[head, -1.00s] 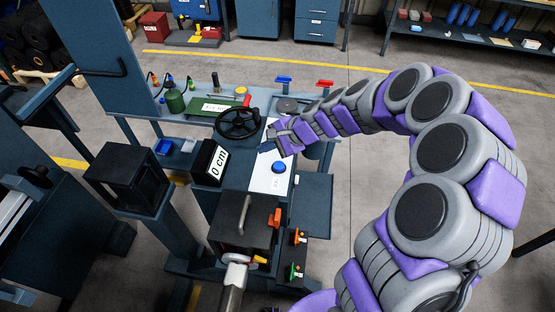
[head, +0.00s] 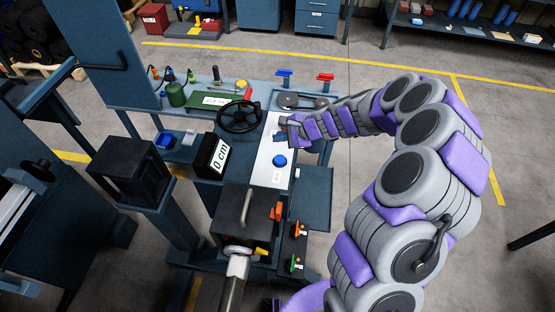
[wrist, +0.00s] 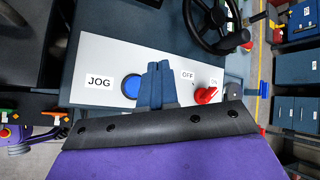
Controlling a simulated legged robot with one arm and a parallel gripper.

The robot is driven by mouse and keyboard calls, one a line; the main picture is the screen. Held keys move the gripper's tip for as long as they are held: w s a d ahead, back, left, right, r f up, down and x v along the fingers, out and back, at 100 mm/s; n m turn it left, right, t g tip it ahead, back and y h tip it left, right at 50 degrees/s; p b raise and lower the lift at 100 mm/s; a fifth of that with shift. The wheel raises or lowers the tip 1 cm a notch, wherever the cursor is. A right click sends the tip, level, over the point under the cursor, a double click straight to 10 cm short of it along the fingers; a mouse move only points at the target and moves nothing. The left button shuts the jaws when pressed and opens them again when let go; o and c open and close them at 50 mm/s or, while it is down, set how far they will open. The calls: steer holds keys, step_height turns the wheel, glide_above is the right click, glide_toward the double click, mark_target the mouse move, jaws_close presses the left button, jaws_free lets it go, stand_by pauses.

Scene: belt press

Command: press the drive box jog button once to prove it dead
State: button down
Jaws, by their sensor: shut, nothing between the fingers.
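The drive box's white panel (head: 268,183) lies among the machine's parts, with a round blue jog button (head: 279,161) on it. In the wrist view the button (wrist: 131,87) sits beside a JOG label (wrist: 99,82). A red selector knob (wrist: 206,95) stands farther right, between OFF and ON labels. My gripper (head: 280,136) is over the panel, on the far side of the button. In the wrist view its shut fingers (wrist: 157,84) are empty and appear just right of the button, hiding a little of its edge. Whether they touch the panel cannot be told.
A black handwheel (head: 240,117) stands left of the panel's far end. A black display reading 0 cm (head: 213,156) is to its left. A dark box with a handle (head: 245,215) and an orange lever (head: 276,211) are nearer. Open floor lies to the right.

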steer(key=b, duration=0.3)
glide_above(282, 160)
steer(key=f, duration=0.4)
steer(key=shift+d+f, duration=0.2)
steer(key=shift+d, duration=0.15)
steer(key=f+b, duration=0.1)
steer(key=a+f+b, duration=0.1)
steer(key=f, duration=0.1)
steer(key=shift+a+f, duration=0.15)
steer(key=shift+f, duration=0.15)
steer(key=shift+d+r, duration=0.1)
steer(key=shift+d, duration=0.4)
steer(key=shift+a, duration=0.35)
steer(key=shift+d, duration=0.25)
steer(key=shift+a+f, duration=0.1)
steer(key=shift+f, duration=0.1)
steer(key=shift+f+b, duration=0.2)
steer(key=shift+b, duration=0.1)
